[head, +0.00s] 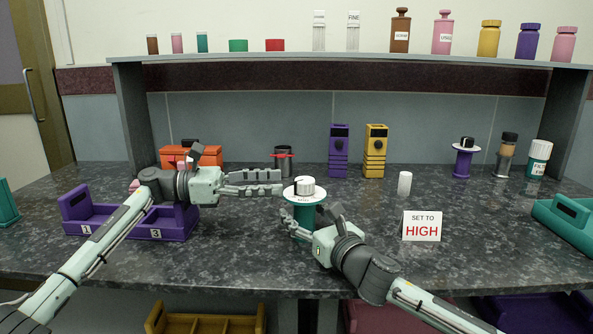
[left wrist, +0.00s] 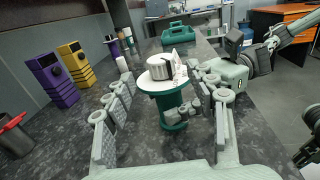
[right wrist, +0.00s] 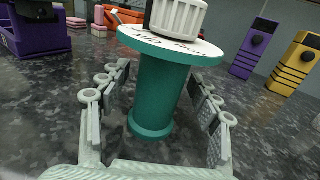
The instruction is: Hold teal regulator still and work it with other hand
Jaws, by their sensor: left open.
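The teal regulator (head: 303,222) stands upright on the counter, with a wide white-topped disc and a white ridged knob (head: 304,186) with a dark side. My left gripper (head: 282,182) is open, just left of the knob at about its height; in the left wrist view the knob (left wrist: 160,66) lies ahead between the spread fingers. My right gripper (head: 312,220) is low at the regulator's column. In the right wrist view the teal column (right wrist: 160,90) stands between its open fingers, with small gaps on both sides.
A sign (head: 422,226) reading "SET TO HIGH" stands right of the regulator, with a white cylinder (head: 404,183) behind it. A purple tray (head: 100,222) lies under my left arm. Purple (head: 338,158) and yellow (head: 375,158) boxes stand behind.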

